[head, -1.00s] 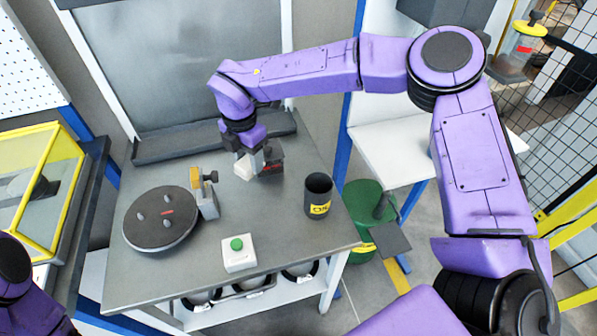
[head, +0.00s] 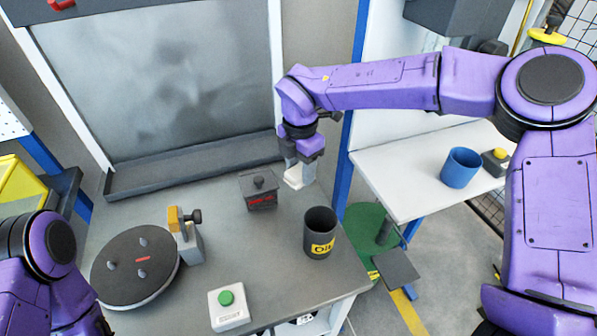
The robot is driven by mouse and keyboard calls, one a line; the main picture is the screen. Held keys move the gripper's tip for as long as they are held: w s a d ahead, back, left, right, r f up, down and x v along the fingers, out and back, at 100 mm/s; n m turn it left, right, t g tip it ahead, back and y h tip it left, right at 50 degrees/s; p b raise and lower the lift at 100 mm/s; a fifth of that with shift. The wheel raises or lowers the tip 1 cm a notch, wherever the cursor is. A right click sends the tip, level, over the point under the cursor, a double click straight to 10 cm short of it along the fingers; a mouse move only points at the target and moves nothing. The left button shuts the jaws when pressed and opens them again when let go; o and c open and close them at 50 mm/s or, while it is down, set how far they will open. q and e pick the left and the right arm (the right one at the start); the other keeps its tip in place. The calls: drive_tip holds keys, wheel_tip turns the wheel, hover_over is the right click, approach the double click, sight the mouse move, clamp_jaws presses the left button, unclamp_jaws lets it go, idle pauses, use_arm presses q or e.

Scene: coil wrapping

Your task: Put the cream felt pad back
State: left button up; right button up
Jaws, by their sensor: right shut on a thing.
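My right gripper (head: 298,168) hangs above the back right part of the grey table (head: 215,250). It is shut on a small pale block, which I take for the cream felt pad (head: 294,179); the fingers hide part of it. The gripper is right of and behind a small dark box with a knob and red lettering (head: 260,193), and apart from it. My left gripper is out of view; only part of the left arm shows at lower left.
A black can with a yellow label (head: 319,236) stands below my right gripper. A round dark turntable with pegs (head: 136,270), a clamp-like device (head: 187,236) and a green-button box (head: 228,307) are at left and front. A white side table (head: 400,190) holds a blue cup (head: 460,168).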

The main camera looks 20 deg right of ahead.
sight(299, 167)
drive_tip(key=w+f, duration=0.2)
drive_tip(key=w+d+f+p, duration=0.1)
drive_tip(key=w+f, duration=0.1)
drive_tip(key=shift+w+f, duration=0.3)
drive_tip(key=shift+f, duration=0.05)
drive_tip(key=shift+w+d+f+p, duration=0.1)
drive_tip(key=shift+w+f+p, duration=0.3)
drive_tip(key=shift+f, duration=0.2)
wheel_tip(299, 167, down, 4)
drive_tip(key=shift+w+d+r+p, duration=0.1)
drive_tip(key=shift+w+r+p, duration=0.1)
drive_tip(key=shift+p, duration=0.25)
drive_tip(key=shift+f, duration=0.1)
drive_tip(key=o, duration=0.6)
drive_tip(key=shift+s+f+b, duration=0.1)
drive_tip(key=shift+b, duration=0.25)
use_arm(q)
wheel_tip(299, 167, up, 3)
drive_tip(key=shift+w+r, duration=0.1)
use_arm(e)
drive_tip(key=o, duration=0.4)
